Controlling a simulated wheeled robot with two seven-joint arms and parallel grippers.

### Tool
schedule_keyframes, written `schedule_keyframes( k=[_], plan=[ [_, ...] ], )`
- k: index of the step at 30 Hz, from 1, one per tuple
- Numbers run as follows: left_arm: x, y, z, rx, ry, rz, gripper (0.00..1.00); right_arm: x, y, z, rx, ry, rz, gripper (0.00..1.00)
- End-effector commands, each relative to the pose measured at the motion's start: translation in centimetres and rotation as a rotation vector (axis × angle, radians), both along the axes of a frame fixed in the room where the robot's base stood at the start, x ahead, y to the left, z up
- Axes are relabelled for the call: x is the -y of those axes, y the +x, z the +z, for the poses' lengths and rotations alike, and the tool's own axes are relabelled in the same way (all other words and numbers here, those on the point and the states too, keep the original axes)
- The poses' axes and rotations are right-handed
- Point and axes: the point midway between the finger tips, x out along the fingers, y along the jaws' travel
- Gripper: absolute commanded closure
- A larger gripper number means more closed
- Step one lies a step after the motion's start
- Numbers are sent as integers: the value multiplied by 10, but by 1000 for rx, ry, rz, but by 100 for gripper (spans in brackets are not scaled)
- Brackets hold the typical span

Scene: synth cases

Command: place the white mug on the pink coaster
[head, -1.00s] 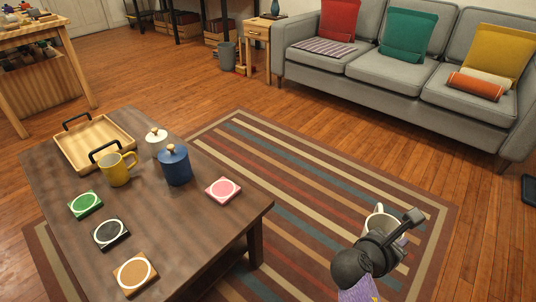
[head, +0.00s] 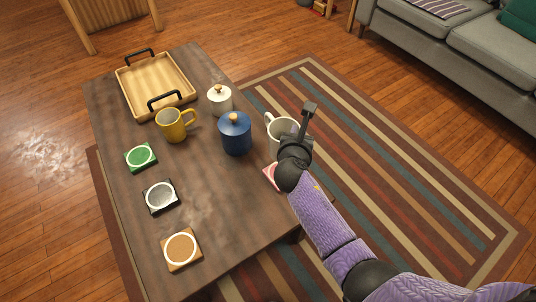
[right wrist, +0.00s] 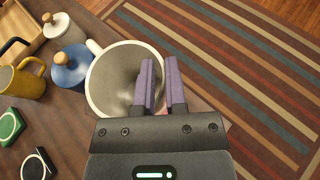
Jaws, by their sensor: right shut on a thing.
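The white mug (head: 282,127) is in my right gripper (head: 300,135), near the right edge of the table in the head view. In the right wrist view the mug (right wrist: 112,72) opens towards the camera, with the fingers of my right gripper (right wrist: 160,75) shut on its rim wall. The pink coaster (head: 270,175) shows only in part at the table's edge, mostly hidden behind my right arm; a sliver of pink shows beside the fingers in the right wrist view. Whether the mug touches anything below cannot be told. My left gripper is not in view.
A blue canister (head: 236,137) stands just left of the mug. A cream canister (head: 219,99), a yellow mug (head: 172,125) and a wooden tray (head: 190,90) stand farther left. Green (head: 141,157), black (head: 161,196) and brown (head: 181,249) coasters lie along the table's near left side.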

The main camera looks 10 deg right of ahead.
Motion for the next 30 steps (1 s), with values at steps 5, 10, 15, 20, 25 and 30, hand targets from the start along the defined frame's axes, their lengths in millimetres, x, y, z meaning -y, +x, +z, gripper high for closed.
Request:
schedule_keyframes(
  k=[5,10,15,20,25,30],
  plan=[
    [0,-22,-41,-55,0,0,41,0,-1,-62,-14,1,0,100],
    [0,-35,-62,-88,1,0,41,0,-1,-92,-11,1,-1,100],
    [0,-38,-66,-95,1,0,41,-1,-1,-96,-4,2,0,100],
    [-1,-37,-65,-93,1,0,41,0,-1,-95,-5,1,0,68],
    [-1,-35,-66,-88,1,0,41,0,-1,-94,-4,1,0,47],
    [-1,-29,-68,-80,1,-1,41,0,-1,-94,-3,1,-1,47]
  ],
)
